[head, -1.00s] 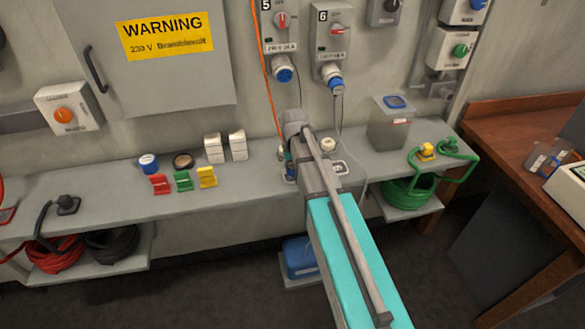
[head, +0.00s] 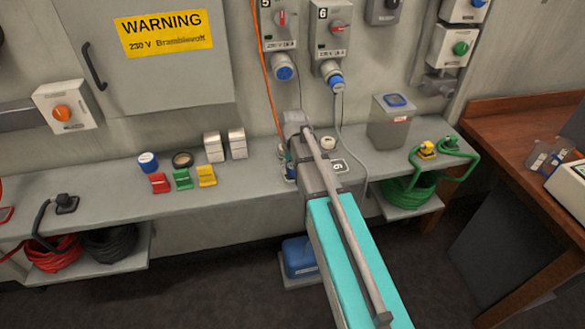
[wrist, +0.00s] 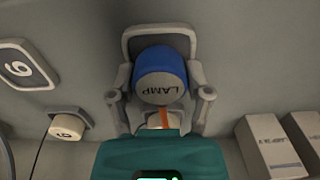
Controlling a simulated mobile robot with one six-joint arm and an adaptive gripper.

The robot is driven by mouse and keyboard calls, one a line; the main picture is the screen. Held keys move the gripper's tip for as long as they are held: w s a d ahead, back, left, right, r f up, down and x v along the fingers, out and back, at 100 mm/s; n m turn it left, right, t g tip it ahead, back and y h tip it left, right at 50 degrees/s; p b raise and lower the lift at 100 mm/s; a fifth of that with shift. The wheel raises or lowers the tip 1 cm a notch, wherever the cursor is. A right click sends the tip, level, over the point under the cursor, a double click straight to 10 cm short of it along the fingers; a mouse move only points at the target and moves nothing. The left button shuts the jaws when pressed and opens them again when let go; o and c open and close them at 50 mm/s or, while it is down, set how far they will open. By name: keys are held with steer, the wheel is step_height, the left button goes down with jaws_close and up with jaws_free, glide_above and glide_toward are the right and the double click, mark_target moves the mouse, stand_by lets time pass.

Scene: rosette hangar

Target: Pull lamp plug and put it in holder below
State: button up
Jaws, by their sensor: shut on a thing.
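The lamp plug (wrist: 160,75) shows in the wrist view with a blue body and a grey end marked LAMP. My gripper (wrist: 162,98) is shut on it, with a finger on each side. A grey frame (wrist: 160,32) stands behind the plug; I cannot tell whether the plug sits in it or just before it. In the head view my gripper (head: 290,160) is low over the bench by the wall, and my arm hides most of the plug and anything under it. An orange cable (head: 267,75) runs down the wall to it. Socket 5 (head: 283,68) above has no plug in it.
Socket 6 (head: 332,75) holds a blue plug with a grey cable. A plate marked 6 (head: 340,166) lies right of my gripper. A grey bin (head: 390,125) stands right.

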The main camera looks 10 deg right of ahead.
steer(key=shift+f, duration=0.1)
steer(key=o, duration=1.4)
steer(key=shift+c, duration=0.2)
